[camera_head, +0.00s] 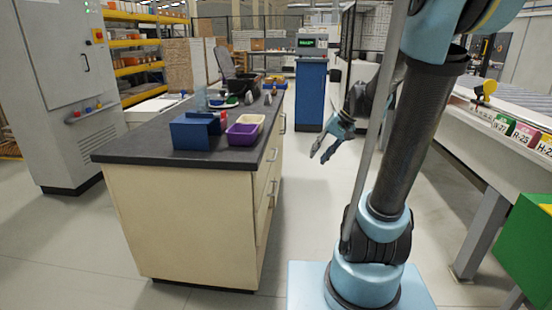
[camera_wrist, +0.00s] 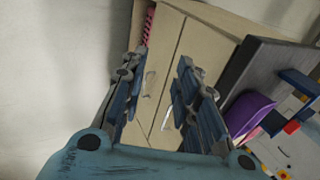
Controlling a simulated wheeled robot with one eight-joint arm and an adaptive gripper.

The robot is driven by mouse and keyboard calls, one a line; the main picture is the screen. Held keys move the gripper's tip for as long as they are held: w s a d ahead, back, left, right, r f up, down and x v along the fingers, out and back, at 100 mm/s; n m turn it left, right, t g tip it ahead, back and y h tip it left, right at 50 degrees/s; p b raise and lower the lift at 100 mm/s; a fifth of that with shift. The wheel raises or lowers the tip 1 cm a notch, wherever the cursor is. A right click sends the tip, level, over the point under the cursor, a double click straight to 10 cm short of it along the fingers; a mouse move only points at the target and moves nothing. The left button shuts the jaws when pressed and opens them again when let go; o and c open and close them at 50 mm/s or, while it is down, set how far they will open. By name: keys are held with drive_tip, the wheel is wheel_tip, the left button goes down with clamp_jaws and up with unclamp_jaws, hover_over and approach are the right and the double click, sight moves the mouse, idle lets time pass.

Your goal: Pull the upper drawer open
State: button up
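The cream cabinet (camera_head: 190,225) has a dark worktop, and its drawer fronts face right in the head view, with several metal handles. The upper drawer (camera_wrist: 205,45) looks closed; its front lies beside the worktop edge in the tilted wrist view. A pale bar handle (camera_wrist: 167,118) shows near my right finger, and another handle (camera_wrist: 149,82) shows between the fingers. My gripper (camera_head: 320,156) is open and empty, to the right of the drawer fronts and apart from them. In the wrist view my gripper (camera_wrist: 158,72) has its fingers spread towards the drawer fronts.
A blue box (camera_head: 195,131), a purple bin (camera_head: 242,133) and other small items stand on the worktop (camera_head: 140,148). A grey electrical cabinet (camera_head: 70,90) stands at left, and a conveyor (camera_head: 470,138) at right. The floor between the cabinet and conveyor is clear around my arm.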

sight(276, 154)
drive_tip(key=w+a+f+y, duration=0.1)
drive_tip(key=w+a+y, duration=0.15)
drive_tip(key=w, duration=0.75)
drive_tip(key=w+a+f+y, duration=0.1)
drive_tip(key=w+f+y, duration=0.15)
drive_tip(key=w, duration=0.85)
drive_tip(key=w+d+f+y, duration=0.2)
drive_tip(key=w+f+y, duration=0.3)
drive_tip(key=w+f, duration=0.55)
drive_tip(key=shift+g, duration=0.3)
drive_tip(key=x, duration=1.7)
drive_tip(key=shift+w+a+r, duration=0.2)
drive_tip(key=shift+w+a, duration=0.05)
drive_tip(key=shift+w, duration=0.2)
clamp_jaws()
drive_tip(key=shift+d, duration=0.2)
drive_tip(key=shift+s+a, duration=0.1)
drive_tip(key=shift+a, duration=0.05)
